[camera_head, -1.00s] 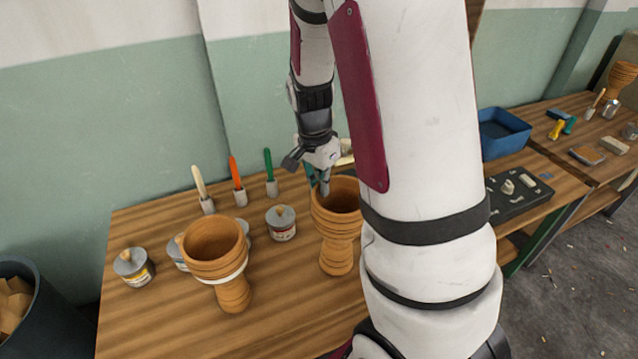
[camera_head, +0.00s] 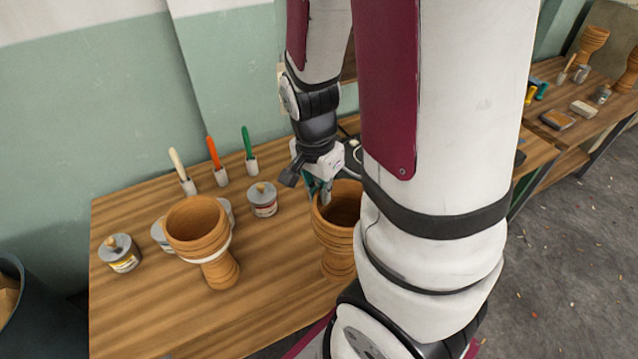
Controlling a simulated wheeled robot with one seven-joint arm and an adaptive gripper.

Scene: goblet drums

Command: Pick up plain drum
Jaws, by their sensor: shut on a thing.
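The plain drum (camera_head: 336,250) is an orange-brown wooden goblet shape with carved rings and no white band. It is upright at the right part of the near table, its right side hidden behind my arm. My gripper (camera_head: 322,192) is shut on the left part of its rim, pointing down. I cannot tell whether its foot touches the table. A second goblet drum (camera_head: 197,232), with a white band round its waist, stands to the left, apart from it.
A dark bin (camera_head: 40,320) stands at the left. Another bench at the right holds more drums (camera_head: 592,42). My arm hides much of the right side.

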